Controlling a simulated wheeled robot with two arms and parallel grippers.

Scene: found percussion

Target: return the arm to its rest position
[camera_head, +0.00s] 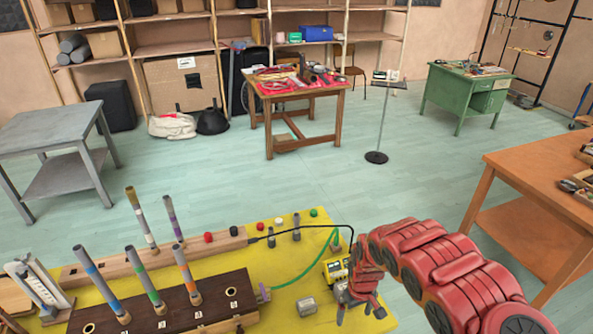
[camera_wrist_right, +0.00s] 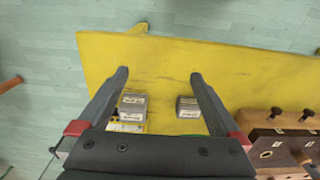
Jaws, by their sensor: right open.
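My right arm comes in from the lower right in the head view, red and bent. Its gripper (camera_head: 360,304) points down over the right end of the yellow table (camera_head: 290,283). In the right wrist view the two dark fingers of the gripper (camera_wrist_right: 158,76) are wide apart, with nothing held between them. Below it, the yellow tabletop (camera_wrist_right: 180,60) carries two small grey boxes, one near the left finger (camera_wrist_right: 132,104) and one near the right finger (camera_wrist_right: 188,107). My left gripper is not in view.
A dark block (camera_head: 165,313) with holes and several upright striped tubes stands on the yellow table. A green cable (camera_head: 305,277) and a yellow device (camera_head: 335,270) lie near my right gripper. A brown table (camera_head: 545,180) stands to the right; open floor (camera_head: 400,170) lies beyond.

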